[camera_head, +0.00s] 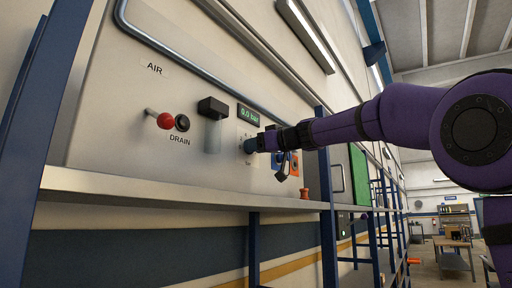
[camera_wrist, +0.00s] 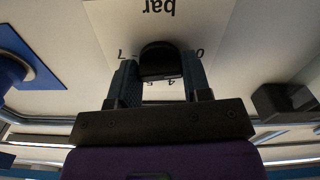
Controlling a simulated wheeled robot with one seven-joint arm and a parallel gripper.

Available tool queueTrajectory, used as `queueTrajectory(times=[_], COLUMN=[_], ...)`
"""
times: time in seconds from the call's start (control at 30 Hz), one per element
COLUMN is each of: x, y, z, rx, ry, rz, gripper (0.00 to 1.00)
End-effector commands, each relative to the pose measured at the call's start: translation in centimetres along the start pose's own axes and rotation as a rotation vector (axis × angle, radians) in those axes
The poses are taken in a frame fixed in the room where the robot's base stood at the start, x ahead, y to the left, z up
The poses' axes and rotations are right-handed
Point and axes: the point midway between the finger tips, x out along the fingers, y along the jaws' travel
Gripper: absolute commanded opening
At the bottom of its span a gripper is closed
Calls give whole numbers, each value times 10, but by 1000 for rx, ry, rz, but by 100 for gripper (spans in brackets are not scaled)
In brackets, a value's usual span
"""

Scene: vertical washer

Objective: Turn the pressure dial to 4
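The pressure dial is a black knob on a white plate; it shows in the wrist view (camera_wrist: 160,62), where the plate's "bar" label is upside down. The numbers 7, 5, 4 and 0 show around it, some partly hidden. My gripper (camera_wrist: 161,75) has one finger on each side of the knob, seemingly touching it. In the head view my gripper (camera_head: 258,143) reaches the panel from the right and hides most of the dial. The green display (camera_head: 249,115) above it reads 0.0 bar. The knob's pointer cannot be made out.
Left of the dial are a clear filter bowl with a black cap (camera_head: 213,122) and a red-knobbed lever (camera_head: 164,120) by the DRAIN label. Blue and orange fittings (camera_head: 286,162) sit close to the right. A shelf ledge (camera_head: 170,188) runs below.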

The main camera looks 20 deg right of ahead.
Motion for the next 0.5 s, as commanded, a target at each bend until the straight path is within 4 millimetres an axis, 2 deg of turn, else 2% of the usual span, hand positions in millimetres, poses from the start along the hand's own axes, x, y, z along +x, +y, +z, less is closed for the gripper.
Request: queueTrajectory(times=[0.27,0.5], x=[0,0], y=[0,1], z=[0,0], rx=[30,153], ry=[0,0], rz=[1,2], gripper=[21,21])
